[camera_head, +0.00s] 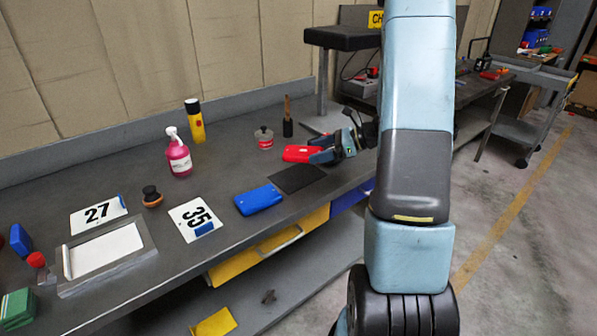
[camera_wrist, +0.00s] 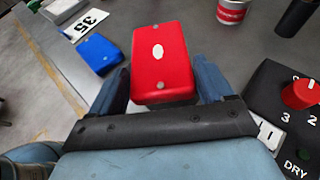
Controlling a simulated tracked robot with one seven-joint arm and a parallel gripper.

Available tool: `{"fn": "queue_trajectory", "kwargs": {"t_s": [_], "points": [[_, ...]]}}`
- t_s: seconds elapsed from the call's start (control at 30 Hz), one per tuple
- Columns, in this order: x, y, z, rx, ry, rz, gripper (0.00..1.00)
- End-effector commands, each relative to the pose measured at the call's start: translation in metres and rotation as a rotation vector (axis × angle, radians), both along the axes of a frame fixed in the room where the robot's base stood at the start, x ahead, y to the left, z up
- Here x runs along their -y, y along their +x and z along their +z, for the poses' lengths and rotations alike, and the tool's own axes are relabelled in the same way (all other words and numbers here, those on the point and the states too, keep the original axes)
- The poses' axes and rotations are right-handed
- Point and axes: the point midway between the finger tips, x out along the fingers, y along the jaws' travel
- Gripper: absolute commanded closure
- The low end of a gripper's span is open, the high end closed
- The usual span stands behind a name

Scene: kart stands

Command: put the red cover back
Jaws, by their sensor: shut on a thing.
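The red cover (camera_head: 299,154), a red block-like piece, is at the bench near the black mat (camera_head: 297,180). In the wrist view the red cover (camera_wrist: 161,75) shows a white oval and small round screw heads. My gripper (camera_head: 318,153) is shut on it, one finger at each side; the fingers also show in the wrist view (camera_wrist: 163,90). I cannot tell whether the cover touches the bench. A similar blue cover (camera_head: 258,199) lies on the bench left of the mat; it also shows in the wrist view (camera_wrist: 98,54).
A red-labelled tin (camera_head: 264,138), a dark-handled tool (camera_head: 287,117), a pink spray bottle (camera_head: 178,153) and a yellow can (camera_head: 195,121) stand behind. Number plates (camera_head: 195,218) lie left. A dial box with a red knob (camera_wrist: 299,94) is close right of my gripper.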

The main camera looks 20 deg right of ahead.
Motion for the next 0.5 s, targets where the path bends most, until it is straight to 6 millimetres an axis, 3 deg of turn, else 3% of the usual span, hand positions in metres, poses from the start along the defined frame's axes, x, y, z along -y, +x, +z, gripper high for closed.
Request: {"fn": "queue_trajectory", "kwargs": {"t_s": [0.13, 0.5], "points": [[-0.015, 0.003, -0.016, 0.000, 0.000, 0.003, 0.60], [-0.029, 0.005, -0.039, -0.001, 0.001, 0.004, 0.60]]}}
